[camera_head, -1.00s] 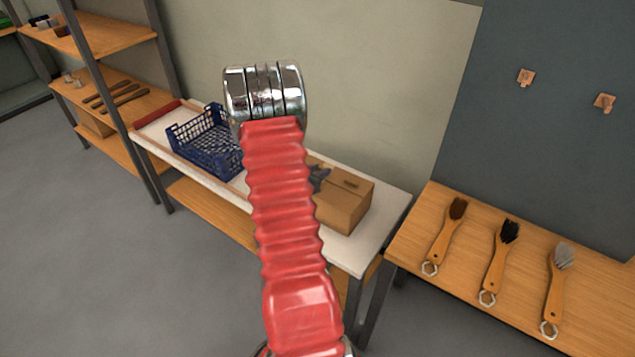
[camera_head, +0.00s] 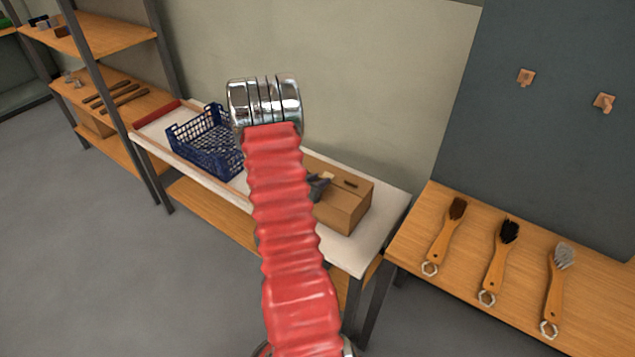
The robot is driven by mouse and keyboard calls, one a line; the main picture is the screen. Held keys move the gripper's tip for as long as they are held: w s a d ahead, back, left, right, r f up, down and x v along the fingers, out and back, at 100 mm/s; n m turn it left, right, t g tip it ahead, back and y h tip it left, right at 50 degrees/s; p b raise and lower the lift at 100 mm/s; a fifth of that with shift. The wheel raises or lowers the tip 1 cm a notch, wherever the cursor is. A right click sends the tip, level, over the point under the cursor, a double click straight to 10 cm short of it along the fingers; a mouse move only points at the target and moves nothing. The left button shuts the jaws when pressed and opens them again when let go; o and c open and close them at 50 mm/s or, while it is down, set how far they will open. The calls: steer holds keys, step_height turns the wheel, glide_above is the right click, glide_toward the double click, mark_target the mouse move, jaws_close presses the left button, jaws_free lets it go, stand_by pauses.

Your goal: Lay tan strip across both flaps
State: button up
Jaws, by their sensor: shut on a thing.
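The brown cardboard box (camera_head: 348,212) stands on the white-topped bench, its top looking closed and a dark slot near its right end. My gripper (camera_head: 322,184) is a dark shape at the near top edge of the box, largely hidden behind my red-sleeved arm. It is shut on a small tan piece (camera_head: 327,176), which looks like the tan strip; only a bit of it shows. I cannot tell whether the strip touches the flaps. The seam between the flaps is not clear from here.
A blue crate (camera_head: 207,142) stands left of the box on the bench (camera_head: 376,232). Three wooden-handled brushes (camera_head: 499,262) lie on the right-hand table (camera_head: 420,228). A shelf rack (camera_head: 112,38) stands at the left. Bench top right of the box is clear.

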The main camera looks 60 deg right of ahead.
steer(key=o, duration=1)
steer(key=v, duration=1.2)
steer(key=shift+r, duration=0.2)
steer(key=a+r+m+y, duration=0.2)
steer(key=a+r+m, duration=0.7)
steer(key=a+r, duration=0.45)
steer(key=a+r+m+t+y, duration=0.2)
steer(key=a+r+y, duration=0.1)
steer(key=a, duration=0.8)
steer(key=s+a+r+m+t+y, duration=0.1)
steer(key=a+r+m+t+y, duration=0.1)
steer(key=a, duration=1)
steer(key=a+r+m+t+y, duration=0.3)
steer(key=a+r+y, duration=0.2)
steer(key=a, duration=0.7)
steer(key=shift+s+a+r+m+y, duration=0.25)
steer(key=shift+r+m+y, duration=0.15)
steer(key=shift+r, duration=0.3)
